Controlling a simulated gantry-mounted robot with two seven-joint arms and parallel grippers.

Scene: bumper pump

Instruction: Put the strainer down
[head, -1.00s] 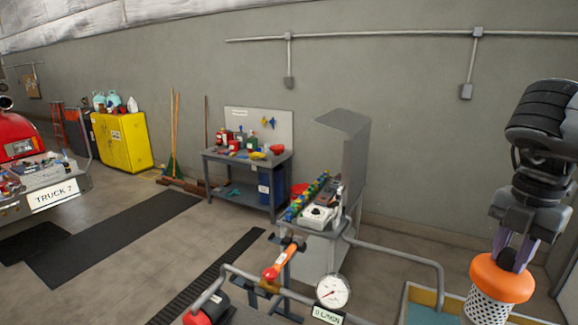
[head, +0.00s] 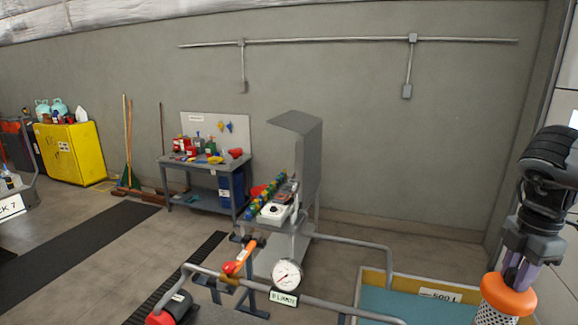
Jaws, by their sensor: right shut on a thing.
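The strainer (head: 491,314) is a perforated pale metal cylinder with an orange collar (head: 508,296) on top. It hangs upright at the lower right of the head view, its lower end cut off by the frame edge. My right gripper (head: 515,275) points down from above and is shut on the strainer at its orange collar. The strainer is at the right side of an open tank (head: 405,303) with a yellowish rim and a blue-green inside, marked "500 L". Whether it is over the tank or beside it I cannot tell. My left gripper is not in view.
Grey pipework with an orange-handled valve (head: 240,258) and a round gauge (head: 287,275) stands left of the tank. A workbench (head: 205,168) and yellow cabinet (head: 72,153) are farther back. Floor behind the tank is clear.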

